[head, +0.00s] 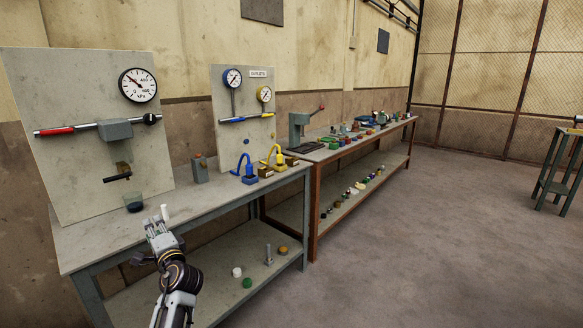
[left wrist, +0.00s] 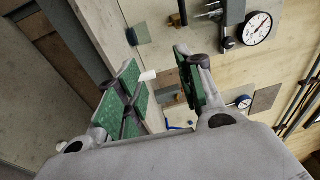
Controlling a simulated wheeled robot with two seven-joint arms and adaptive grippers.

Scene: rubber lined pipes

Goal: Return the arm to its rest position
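My left arm comes up from the bottom of the head view. Its gripper (head: 158,222) is in front of the near workbench (head: 205,192), close to its front edge in the picture. In the left wrist view the gripper's two green-padded fingers (left wrist: 156,62) stand apart, with nothing clamped between them. A small white piece (head: 164,212) shows at the gripper's tip, and it also shows between the fingers in the left wrist view (left wrist: 147,76). I cannot tell whether it touches a finger. My right gripper is in neither view.
The bench carries a panel with a gauge (head: 138,85) and red-handled pipe, a dark cup (head: 134,203), a grey box (head: 199,169) and a second panel (head: 243,95). A second bench (head: 365,145) holds many small parts.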

